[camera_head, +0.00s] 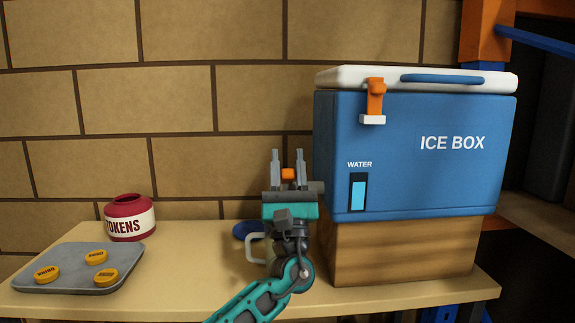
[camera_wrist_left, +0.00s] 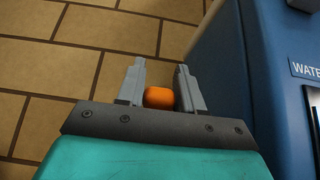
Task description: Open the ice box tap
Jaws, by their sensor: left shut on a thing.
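The blue ice box (camera_head: 415,150) with a white lid stands on a wooden block at the right. My left gripper (camera_head: 288,168) is upright beside the box's left side, in front of the brick wall. Its two grey fingers are shut on a small orange piece, which looks like the tap's handle (camera_head: 288,174). In the left wrist view the orange handle (camera_wrist_left: 159,98) sits low between the fingers (camera_wrist_left: 159,85), just left of the blue box side (camera_wrist_left: 235,60). The rest of the tap is hidden behind the gripper. My right gripper is not in view.
The wooden block (camera_head: 400,252) stands on the table (camera_head: 190,272). A pale mug (camera_head: 257,247) is partly hidden behind my left arm. A red tokens jar (camera_head: 129,219) and a grey tray (camera_head: 75,262) with yellow tokens are at the left. An orange latch (camera_head: 375,97) holds the lid.

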